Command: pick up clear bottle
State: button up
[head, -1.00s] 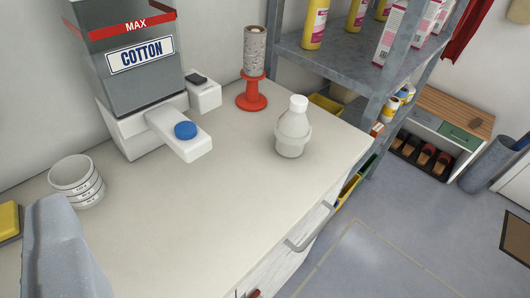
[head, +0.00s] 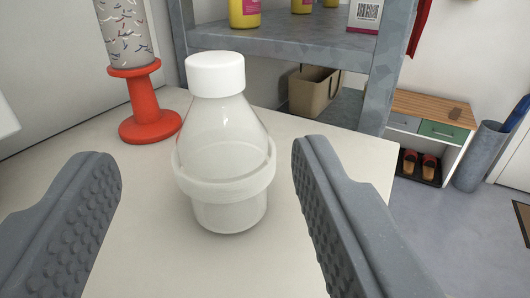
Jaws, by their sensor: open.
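The clear bottle (head: 222,135) stands upright on the pale countertop (head: 130,255). It has a white cap (head: 215,73), a see-through body and a whitish ring around its lower half. My gripper (head: 205,178) is open, with one grey padded finger at the left and one at the right of the picture. The bottle shows between the two fingers, a little beyond them. A gap shows on each side, and neither finger appears to touch it.
A red stand (head: 144,108) holding a speckled cylinder (head: 127,35) is left behind the bottle. A grey metal shelf (head: 290,46) with yellow bottles rises behind. The counter's right edge drops to the floor. A low shoe bench (head: 428,118) is farther right.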

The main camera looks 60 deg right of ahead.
aim_at(216, 70)
jog(key=shift+b+x, duration=0.85)
jog(key=shift+x, duration=5.4)
jog(key=shift+s, duration=0.1)
jog(key=shift+c, duration=0.3)
grip_shut()
jog(key=shift+r, duration=0.15)
